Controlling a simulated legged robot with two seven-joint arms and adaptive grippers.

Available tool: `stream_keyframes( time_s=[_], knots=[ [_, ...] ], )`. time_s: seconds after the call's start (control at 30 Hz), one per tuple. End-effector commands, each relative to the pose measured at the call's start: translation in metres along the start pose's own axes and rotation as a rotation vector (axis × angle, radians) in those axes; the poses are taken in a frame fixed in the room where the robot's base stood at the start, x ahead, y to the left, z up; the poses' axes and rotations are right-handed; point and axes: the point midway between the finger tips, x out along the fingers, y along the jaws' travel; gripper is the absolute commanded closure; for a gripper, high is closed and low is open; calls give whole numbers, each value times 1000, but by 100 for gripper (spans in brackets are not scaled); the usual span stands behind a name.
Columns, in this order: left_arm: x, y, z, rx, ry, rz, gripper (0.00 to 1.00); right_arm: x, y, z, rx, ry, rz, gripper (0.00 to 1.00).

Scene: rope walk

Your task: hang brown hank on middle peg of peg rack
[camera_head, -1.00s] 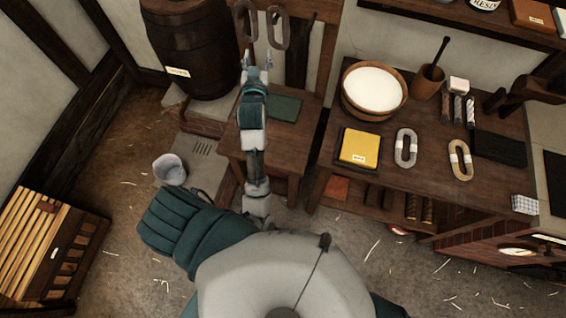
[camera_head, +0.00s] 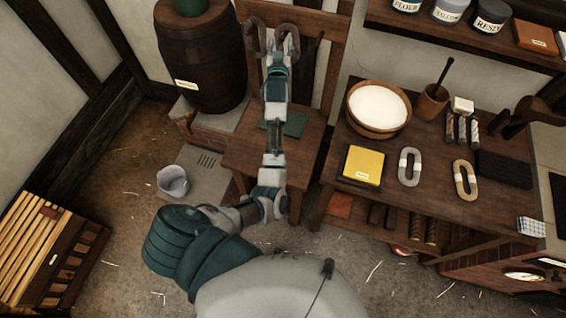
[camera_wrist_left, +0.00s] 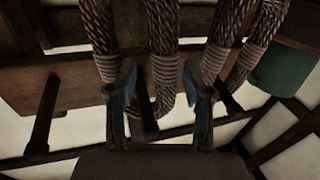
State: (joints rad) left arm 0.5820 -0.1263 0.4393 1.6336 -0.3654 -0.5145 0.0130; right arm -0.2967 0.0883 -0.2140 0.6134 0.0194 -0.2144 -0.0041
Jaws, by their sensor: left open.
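Two brownish looped hanks hang side by side at the top of the head view, a left one (camera_head: 255,38) and a right one (camera_head: 291,42). In the left wrist view, thick twisted brown strands (camera_wrist_left: 100,25) with bound bands fill the top. My left gripper (camera_head: 277,60) is at the hanks' lower part; in the wrist view its two fingers (camera_wrist_left: 158,88) are open, with a banded strand between them. I cannot tell whether they touch it. A dark wooden board (camera_wrist_left: 60,85) with peg-like bars lies behind, possibly the peg rack. My right gripper is not in view.
A chair (camera_head: 262,150) stands below my left arm, with a barrel (camera_head: 203,60) to its left. The table (camera_head: 400,215) at the right bears a bowl (camera_head: 378,108), a yellow block (camera_head: 363,165), a grey hank (camera_head: 409,167) and a tan hank (camera_head: 465,180).

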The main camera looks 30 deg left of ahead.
Motion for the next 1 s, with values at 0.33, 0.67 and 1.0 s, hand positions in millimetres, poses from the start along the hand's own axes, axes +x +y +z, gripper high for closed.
stream_keyframes(
  time_s=[0.33,0.67,1.0],
  knots=[
    [-56,-9,28,-5,-8,-2,49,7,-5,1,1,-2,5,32],
    [-133,0,24,1,-7,-2,49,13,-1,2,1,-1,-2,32],
    [-186,-1,52,32,-93,42,49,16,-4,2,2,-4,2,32]
  ],
)
